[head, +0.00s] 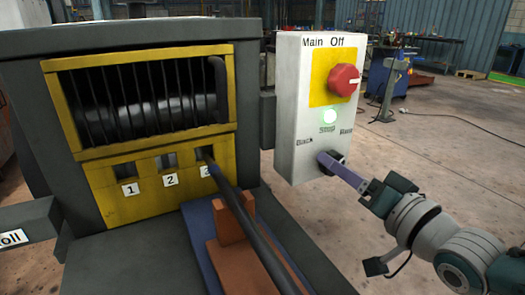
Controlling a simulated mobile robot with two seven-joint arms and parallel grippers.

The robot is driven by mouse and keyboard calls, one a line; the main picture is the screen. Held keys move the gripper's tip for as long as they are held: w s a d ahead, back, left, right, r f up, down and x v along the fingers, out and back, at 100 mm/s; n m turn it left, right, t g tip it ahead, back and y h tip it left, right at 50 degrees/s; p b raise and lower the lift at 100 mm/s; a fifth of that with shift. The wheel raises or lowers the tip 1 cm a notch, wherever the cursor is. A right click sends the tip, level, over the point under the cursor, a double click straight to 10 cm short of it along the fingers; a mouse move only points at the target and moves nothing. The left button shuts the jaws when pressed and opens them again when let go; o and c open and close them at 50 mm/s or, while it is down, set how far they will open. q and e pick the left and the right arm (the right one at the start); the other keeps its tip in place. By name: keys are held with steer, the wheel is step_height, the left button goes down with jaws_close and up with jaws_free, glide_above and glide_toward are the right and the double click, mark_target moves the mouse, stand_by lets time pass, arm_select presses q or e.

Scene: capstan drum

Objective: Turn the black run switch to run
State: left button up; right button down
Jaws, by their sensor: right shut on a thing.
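The black run switch (322,156) sits low on the front of a pale control box (300,140). Labels that look like Back, Stop and Run are printed around it, Back at its upper left and Run at its upper right. My right gripper (333,164) reaches in from the lower right, its fingers shut on the switch. The fingers hide much of the switch, so I cannot tell clearly where it points. My left gripper is not in view.
The caged drum (150,105) stands left, with numbered slots and a dark bar (258,240) running from slot 3. Open floor lies right.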

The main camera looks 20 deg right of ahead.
stand_by(0.5)
steer(key=shift+c, duration=1.3)
jaws_free()
steer(key=s+p, duration=0.2)
steer(key=s, duration=0.8)
steer(key=shift+d, duration=0.4)
steer(key=shift+a, duration=0.1)
